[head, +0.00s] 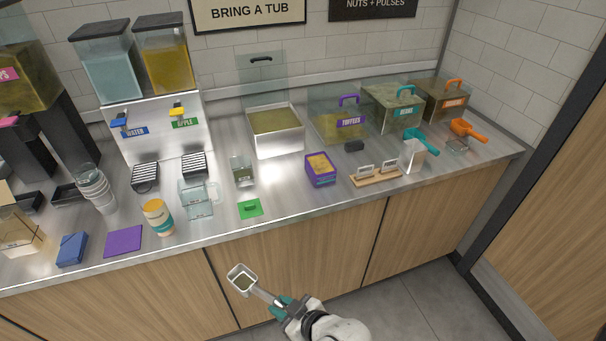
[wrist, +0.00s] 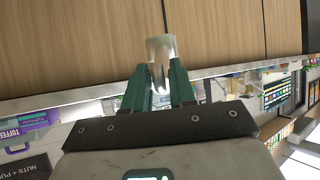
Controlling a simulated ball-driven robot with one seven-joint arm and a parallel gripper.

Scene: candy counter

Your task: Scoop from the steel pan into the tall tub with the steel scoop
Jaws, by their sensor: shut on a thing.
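The steel pan (head: 281,146) stands at the back middle of the counter, filled with greenish-brown stuff, a clear panel raised behind it. A clear upright tub (head: 237,165), likely the tall tub, stands left of it with greenish-brown contents. My gripper (head: 279,303) is shut on the handle of the steel scoop (head: 232,270), in front of the counter and below its top in the head view. The scoop's bowl faces up and holds some greenish-brown stuff. In the wrist view, my teal fingers (wrist: 160,82) hold the scoop (wrist: 161,48); its contents are hidden there.
A green lid (head: 250,208) lies before the tub. A purple box (head: 321,172) and a wooden card stand (head: 376,177) are to the right. The wooden cabinet front (head: 300,265) is close to the scoop.

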